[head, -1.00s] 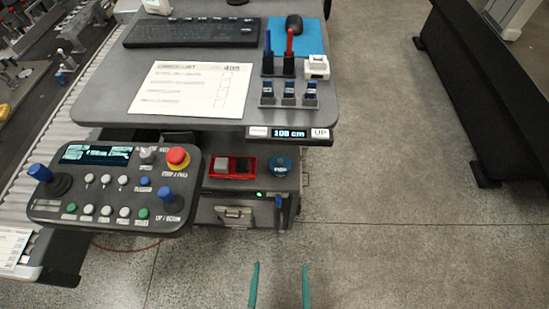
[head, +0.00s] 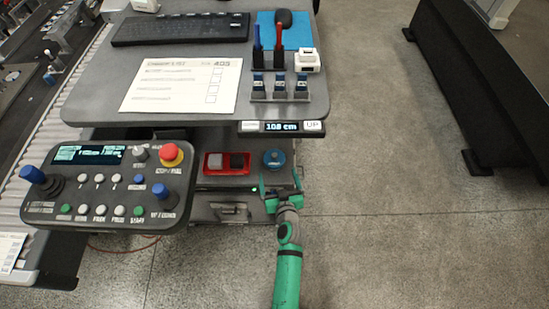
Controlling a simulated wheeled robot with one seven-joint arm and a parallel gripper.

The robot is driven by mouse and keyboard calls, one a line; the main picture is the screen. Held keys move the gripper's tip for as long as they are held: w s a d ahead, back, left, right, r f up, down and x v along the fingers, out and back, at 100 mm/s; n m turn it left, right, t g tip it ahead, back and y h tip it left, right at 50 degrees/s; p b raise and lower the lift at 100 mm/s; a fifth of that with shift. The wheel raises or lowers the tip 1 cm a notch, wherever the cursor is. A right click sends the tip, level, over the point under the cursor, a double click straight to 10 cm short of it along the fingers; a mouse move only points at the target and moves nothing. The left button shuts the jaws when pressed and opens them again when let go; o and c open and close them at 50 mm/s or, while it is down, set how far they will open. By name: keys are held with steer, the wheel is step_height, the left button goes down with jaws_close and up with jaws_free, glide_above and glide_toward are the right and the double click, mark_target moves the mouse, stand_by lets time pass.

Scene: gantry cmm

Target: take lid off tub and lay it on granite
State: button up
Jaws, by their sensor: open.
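A small round blue tub or lid (head: 274,158) sits on the dark shelf under the desk, just right of a red tray; I cannot tell lid from tub at this size. My gripper (head: 281,179) is open and empty at the front edge of that shelf. Its two green fingers are spread and point away from me, just short of the round blue thing. They do not appear to hold it. I cannot make out any surface that is surely the granite.
The red tray (head: 227,163) holds grey and dark blocks close to the left. The desk (head: 90,95) overhangs the shelf, with a height display (head: 282,127) on its edge. A control panel (head: 108,185) with joysticks stands at left. Open floor (head: 400,240) lies to the right.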

glide_toward(273, 151)
steer(key=shift+y, duration=0.3)
steer(key=x, duration=0.2)
steer(key=f+x, duration=0.1)
steer(key=x, duration=0.1)
steer(key=shift+x, duration=3.25)
steer(key=shift+d+f, duration=0.1)
steer(key=c, duration=1.1)
